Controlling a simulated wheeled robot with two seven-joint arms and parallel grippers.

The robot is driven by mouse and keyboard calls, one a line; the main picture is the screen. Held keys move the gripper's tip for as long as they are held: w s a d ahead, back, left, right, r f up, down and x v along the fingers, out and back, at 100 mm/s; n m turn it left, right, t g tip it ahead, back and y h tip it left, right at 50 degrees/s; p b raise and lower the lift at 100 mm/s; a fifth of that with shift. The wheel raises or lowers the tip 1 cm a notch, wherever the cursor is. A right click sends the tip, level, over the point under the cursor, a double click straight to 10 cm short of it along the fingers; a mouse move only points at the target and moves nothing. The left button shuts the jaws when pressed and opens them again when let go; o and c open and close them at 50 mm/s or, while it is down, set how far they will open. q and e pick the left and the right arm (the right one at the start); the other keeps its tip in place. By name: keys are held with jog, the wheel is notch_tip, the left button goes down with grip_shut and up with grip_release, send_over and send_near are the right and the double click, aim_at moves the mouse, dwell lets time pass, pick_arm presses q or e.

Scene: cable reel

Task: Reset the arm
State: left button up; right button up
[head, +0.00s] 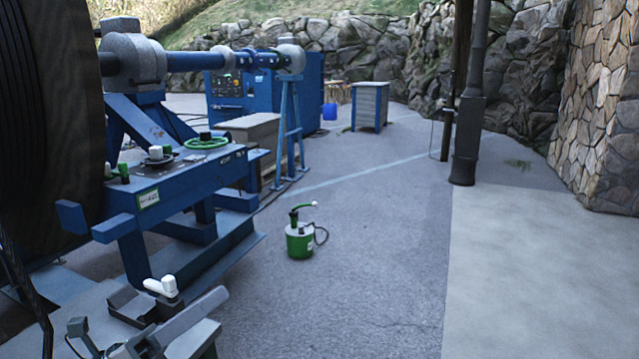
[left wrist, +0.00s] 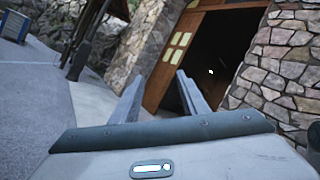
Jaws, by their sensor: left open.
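My left gripper (head: 160,333) is low at the bottom left of the head view, in front of the blue reel stand. In the left wrist view its two grey fingers (left wrist: 158,92) stand apart with nothing between them. They point toward a stone wall and a wooden door, well away from both. My right gripper is in neither view.
The blue reel stand (head: 175,187) with a large dark reel (head: 45,120) fills the left. A green canister (head: 299,241) stands on the paving. A dark post (head: 468,135) and stone wall (head: 605,110) are at right. A wooden door (left wrist: 178,62) stands ajar.

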pick_arm(q)
jog(key=s+a+f+n+t+y, duration=0.1)
jog(key=a+f+n+y, duration=0.4)
jog(key=f+n+y, duration=0.7)
jog(key=s+a+f+n+t+y, duration=0.15)
jog(key=a+f+n+y, duration=0.4)
jog(key=f+n, duration=0.8)
jog(key=s+d+f+n+g, duration=0.3)
jog(key=s+f+n+g, duration=0.4)
jog(key=s, duration=0.6)
jog(key=s+d+f+n+g, duration=0.3)
jog(key=s+f+n+g, duration=0.2)
jog(key=s+f, duration=0.7)
jog(key=w+d+f+t, duration=0.1)
jog(key=w+d+f, duration=0.15)
jog(key=f, duration=0.65)
jog(key=w+d+f+t, duration=0.1)
jog(key=w+f, duration=0.2)
jog(key=f, duration=0.5)
jog(key=s+d+f+t+h, duration=0.1)
jog(key=s+d+f, duration=0.1)
jog(key=f, duration=1.2)
jog(key=shift+s+f+t+h, duration=0.3)
jog(key=shift+s+t+h, duration=0.05)
jog(key=shift+s, duration=0.35)
jog(key=shift+m, duration=0.25)
